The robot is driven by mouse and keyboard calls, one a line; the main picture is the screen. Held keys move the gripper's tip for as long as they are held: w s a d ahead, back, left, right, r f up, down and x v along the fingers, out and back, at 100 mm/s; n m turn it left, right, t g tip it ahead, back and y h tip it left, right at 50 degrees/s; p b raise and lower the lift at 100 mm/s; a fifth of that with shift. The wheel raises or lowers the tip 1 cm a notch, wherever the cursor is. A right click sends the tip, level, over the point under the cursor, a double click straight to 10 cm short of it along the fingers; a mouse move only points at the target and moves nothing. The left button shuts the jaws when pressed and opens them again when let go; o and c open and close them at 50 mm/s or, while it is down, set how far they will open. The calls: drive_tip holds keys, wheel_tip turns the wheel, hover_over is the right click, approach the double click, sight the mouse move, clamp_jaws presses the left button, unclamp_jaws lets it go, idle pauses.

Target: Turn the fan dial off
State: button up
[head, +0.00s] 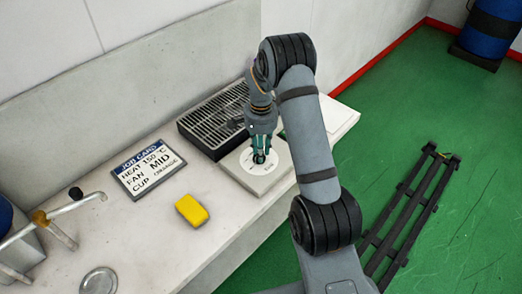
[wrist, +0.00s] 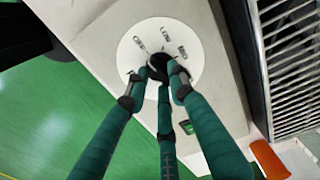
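The fan dial is a black round knob (wrist: 158,66) at the centre of a white disc (wrist: 133,50) with small printed labels around it, too small to read. The disc is on a pale box (head: 262,183) on the counter, beside a slatted grille. My gripper (head: 260,158) points down over the disc, and in the wrist view its green fingers (wrist: 160,76) close in around the knob from several sides. The fingertips look to be against the knob's sides. The fingers hide part of the knob, and its pointer cannot be made out.
A dark slatted grille (head: 213,117) stands behind the box. A job card (head: 148,170) reading "HEAT 150 °C, FAN MID, CUP ORANGE" lies to the left. A yellow block (head: 192,210) and a round metal lid (head: 98,281) lie on the counter (head: 150,235). An orange object (wrist: 268,160) shows in the wrist view.

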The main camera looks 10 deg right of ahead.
drive_tip(key=shift+o, duration=1.3)
drive_tip(key=shift+r, duration=0.1)
wheel_tip(320, 180, up, 12)
drive_tip(key=shift+f, duration=0.25)
wheel_tip(320, 180, down, 12)
drive_tip(key=shift+r, duration=0.15)
